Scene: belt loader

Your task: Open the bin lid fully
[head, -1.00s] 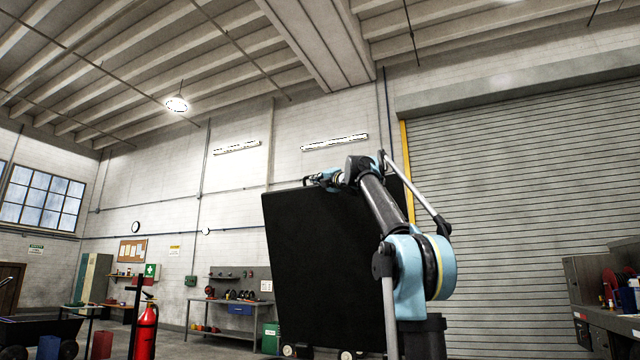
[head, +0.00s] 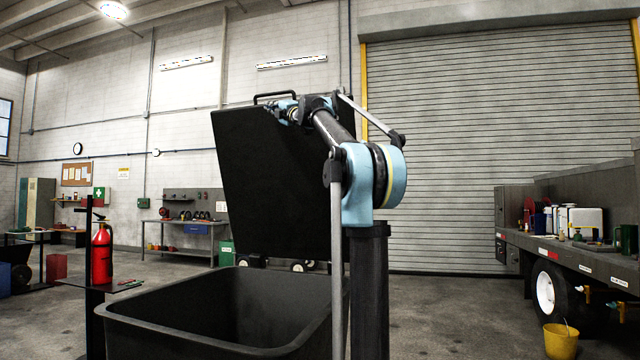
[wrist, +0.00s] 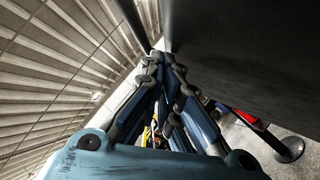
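The black bin lid (head: 268,180) stands nearly upright at the far side of the open bin (head: 205,345), its broad dark face towards me. A bar handle (head: 275,96) shows at the lid's top edge. My gripper (head: 284,110) is at the lid's upper part, just below the handle. In the wrist view my gripper's fingers (wrist: 164,64) converge with their tips close together, and I see nothing held between them. The lid (wrist: 250,50) fills the upper right there, close beside the fingers. Whether the fingertips touch the lid is unclear.
A fire extinguisher (head: 102,255) stands left of the bin. A workbench (head: 185,228) is behind on the left. A truck bed with goods (head: 580,255) and a yellow bucket (head: 561,341) are on the right. Floor right of the bin is mostly clear.

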